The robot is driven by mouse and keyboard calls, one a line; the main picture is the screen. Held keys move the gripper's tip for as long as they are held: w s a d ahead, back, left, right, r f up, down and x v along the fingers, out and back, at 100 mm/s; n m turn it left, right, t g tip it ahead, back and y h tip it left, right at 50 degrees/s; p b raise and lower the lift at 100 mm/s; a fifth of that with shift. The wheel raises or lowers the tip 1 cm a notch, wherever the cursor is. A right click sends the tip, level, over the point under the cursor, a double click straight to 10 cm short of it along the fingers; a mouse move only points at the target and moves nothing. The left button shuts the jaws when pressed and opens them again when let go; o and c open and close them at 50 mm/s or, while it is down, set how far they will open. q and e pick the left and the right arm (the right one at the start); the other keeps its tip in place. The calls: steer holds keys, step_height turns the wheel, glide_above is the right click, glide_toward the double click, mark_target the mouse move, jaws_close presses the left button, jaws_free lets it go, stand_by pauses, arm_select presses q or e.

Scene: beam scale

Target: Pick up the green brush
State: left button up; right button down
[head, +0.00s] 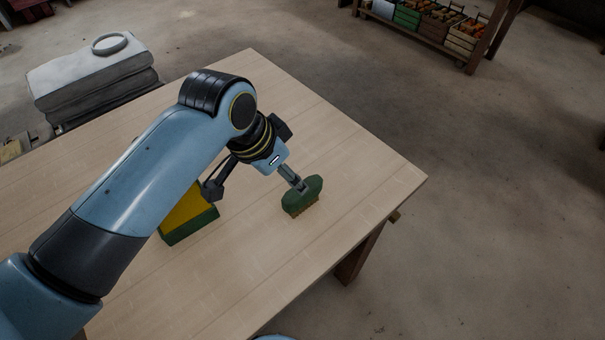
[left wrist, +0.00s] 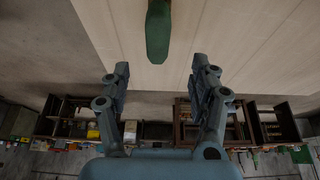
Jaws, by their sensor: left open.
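The green brush (head: 303,195) lies on the wooden table near its right side, with brownish bristles along its lower edge. In the left wrist view the brush (left wrist: 158,35) is at the top middle, beyond the fingertips and roughly in line with the gap between them. My left gripper (head: 297,185) is right by the brush in the head view, its finger overlapping the brush's top edge. In the left wrist view my left gripper (left wrist: 160,72) is open, with nothing between its fingers. I cannot tell whether it touches the brush. My right gripper is not in view.
A yellow and green object (head: 190,215) stands on the table (head: 370,175), partly hidden behind my left arm. Stacked grey sacks (head: 95,78) with a ring on top are at the back left. Crates (head: 435,22) stand on a far shelf. The table right of the brush is clear.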

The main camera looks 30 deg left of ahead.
mark_target(295, 194)
arm_select(q)
steer(key=x, duration=0.3)
steer(key=shift+d+f, duration=0.25)
steer(key=shift+f, duration=0.15)
steer(key=shift+w+f, duration=0.15)
steer(key=shift+f, duration=0.15)
steer(key=x, duration=0.4)
steer(key=shift+w+f, duration=0.1)
steer(key=shift+w, duration=0.05)
steer(key=shift+w+f, duration=0.15)
steer(key=shift+f, duration=0.25)
steer(key=shift+c, duration=0.3)
steer(key=c, duration=0.4)
jaws_close()
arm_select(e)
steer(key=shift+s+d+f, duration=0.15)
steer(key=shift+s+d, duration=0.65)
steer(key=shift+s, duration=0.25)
arm_select(q)
steer(key=shift+r, duration=0.1)
